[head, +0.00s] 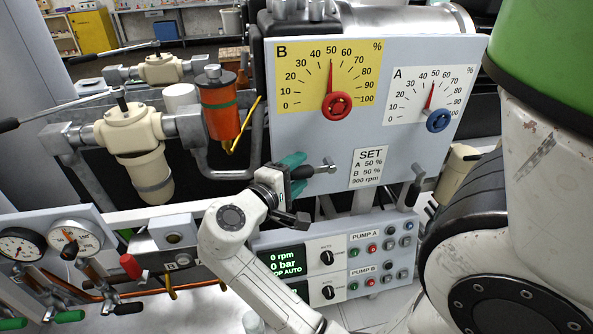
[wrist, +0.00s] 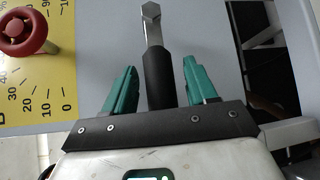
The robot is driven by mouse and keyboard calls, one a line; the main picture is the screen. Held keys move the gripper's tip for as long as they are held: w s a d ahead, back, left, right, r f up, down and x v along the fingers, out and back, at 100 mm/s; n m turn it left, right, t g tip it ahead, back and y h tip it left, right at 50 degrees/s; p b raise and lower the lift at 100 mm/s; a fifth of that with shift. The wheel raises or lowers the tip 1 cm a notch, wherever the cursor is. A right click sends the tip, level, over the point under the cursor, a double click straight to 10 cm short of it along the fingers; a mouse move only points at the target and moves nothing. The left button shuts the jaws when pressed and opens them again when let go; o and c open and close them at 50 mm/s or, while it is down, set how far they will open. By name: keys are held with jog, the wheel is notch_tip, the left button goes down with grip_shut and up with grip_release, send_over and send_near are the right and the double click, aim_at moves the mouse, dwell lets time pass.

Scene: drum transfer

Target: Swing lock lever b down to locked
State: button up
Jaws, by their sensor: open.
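Lock lever b (head: 325,167) is on the grey panel below the yellow B dial. It has a metal arm and a black grip, and it points sideways to the left from its metal pivot. My gripper (head: 297,168) is at the grip end, with its teal fingers open. In the wrist view, the black grip of the lever (wrist: 157,78) lies between the two open fingers of my gripper (wrist: 160,72), with a visible gap on each side. The head view partly hides the grip behind the fingers.
A second lever (head: 411,192) with a black grip hangs downward at the panel's right edge. The red B knob (head: 337,106) and blue A knob (head: 438,120) sit above. The pump control box (head: 330,262) is below. An orange-red cylinder (head: 220,110) stands to the left.

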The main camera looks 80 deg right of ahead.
grip_shut()
dwell(0.6)
